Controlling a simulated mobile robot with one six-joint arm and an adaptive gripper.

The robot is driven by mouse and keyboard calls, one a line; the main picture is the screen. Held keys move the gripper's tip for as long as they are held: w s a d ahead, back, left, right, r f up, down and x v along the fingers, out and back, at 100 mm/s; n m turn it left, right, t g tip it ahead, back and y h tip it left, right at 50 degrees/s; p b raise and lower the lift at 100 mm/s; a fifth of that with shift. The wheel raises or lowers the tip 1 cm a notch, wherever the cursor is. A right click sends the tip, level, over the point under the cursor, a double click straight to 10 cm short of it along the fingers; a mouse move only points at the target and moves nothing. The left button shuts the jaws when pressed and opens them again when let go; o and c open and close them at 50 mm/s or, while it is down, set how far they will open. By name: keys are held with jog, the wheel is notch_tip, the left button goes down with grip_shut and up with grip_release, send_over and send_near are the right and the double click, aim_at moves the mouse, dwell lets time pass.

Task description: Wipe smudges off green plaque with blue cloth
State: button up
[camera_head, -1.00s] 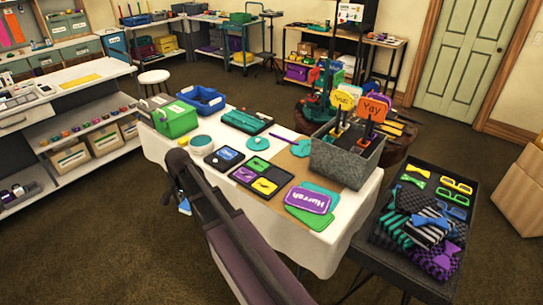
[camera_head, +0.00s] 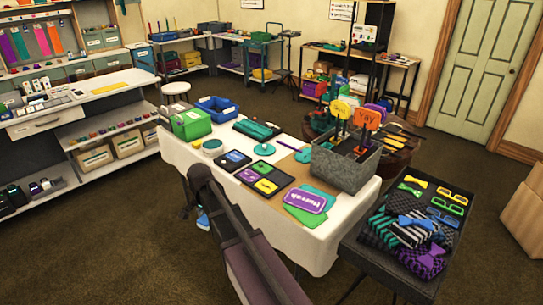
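A green plaque (camera_head: 303,217) lies flat at the front right of the white-covered table, partly under a purple sign (camera_head: 306,200) with white lettering. Smudges on it cannot be made out at this size. A small bright blue patch (camera_head: 203,220) shows just below the end of my arm, in front of the table cloth; it may be the blue cloth, but most of it is hidden. My gripper (camera_head: 200,208) is at the left front of the table, apart from the plaque. My own arm covers its fingers, so its opening is hidden.
On the table (camera_head: 276,235) are a grey bin (camera_head: 345,168) of paddle signs, a black tray (camera_head: 264,178), a teal disc (camera_head: 263,149), a green box (camera_head: 191,124) and a blue bin (camera_head: 217,108). A dark stand (camera_head: 374,250) with bow ties and glasses stands close on the right.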

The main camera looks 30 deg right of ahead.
jog(key=shift+s+a, duration=0.1)
jog(key=shift+s, duration=0.15)
jog(key=shift+d, duration=0.35)
